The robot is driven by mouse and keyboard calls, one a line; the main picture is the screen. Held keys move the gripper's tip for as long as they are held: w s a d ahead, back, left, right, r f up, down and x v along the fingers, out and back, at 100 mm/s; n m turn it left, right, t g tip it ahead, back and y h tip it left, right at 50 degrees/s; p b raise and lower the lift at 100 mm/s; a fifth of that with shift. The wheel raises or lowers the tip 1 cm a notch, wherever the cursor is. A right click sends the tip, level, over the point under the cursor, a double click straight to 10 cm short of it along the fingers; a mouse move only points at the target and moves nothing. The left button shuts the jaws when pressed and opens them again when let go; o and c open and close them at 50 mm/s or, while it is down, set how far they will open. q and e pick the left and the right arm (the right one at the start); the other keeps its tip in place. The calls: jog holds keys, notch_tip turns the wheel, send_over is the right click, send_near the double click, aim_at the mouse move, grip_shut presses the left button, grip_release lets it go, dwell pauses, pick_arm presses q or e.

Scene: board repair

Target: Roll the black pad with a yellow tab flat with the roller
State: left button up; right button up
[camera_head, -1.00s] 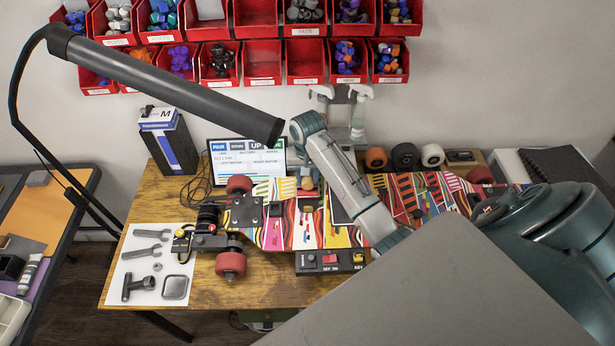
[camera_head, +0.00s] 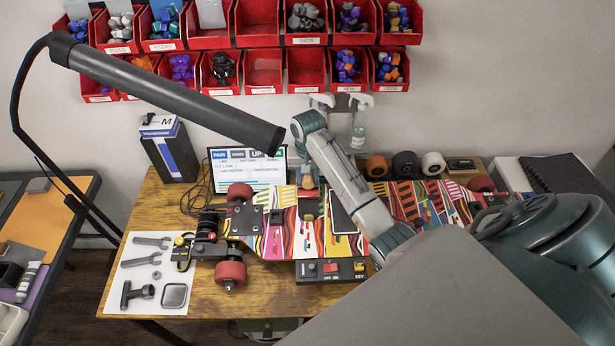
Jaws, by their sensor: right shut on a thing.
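My right arm reaches in from the lower right, and its gripper (camera_head: 308,181) hangs over the patterned board (camera_head: 275,240), partly hidden behind its own wrist. It is shut on a small tool with a tan part, which looks like the roller (camera_head: 308,209); its lower end is at or just above the board, and I cannot tell whether it touches. A small dark piece (camera_head: 276,217) lies left of it; I cannot make out whether this is the black pad with the yellow tab. A black rectangle (camera_head: 343,219) lies right of the tool, partly covered by my forearm. My left gripper is out of view.
A black lamp arm (camera_head: 165,92) crosses the upper left. A screen (camera_head: 235,172) and a dark box (camera_head: 168,150) stand behind the board. A white sheet (camera_head: 120,290) with tools lies at left. A switch box (camera_head: 331,271) is at the board's front. Spare wheels (camera_head: 404,164) stand behind.

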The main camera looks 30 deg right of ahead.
jog(key=shift+r, duration=3.25)
jog(key=shift+a+f, duration=0.1)
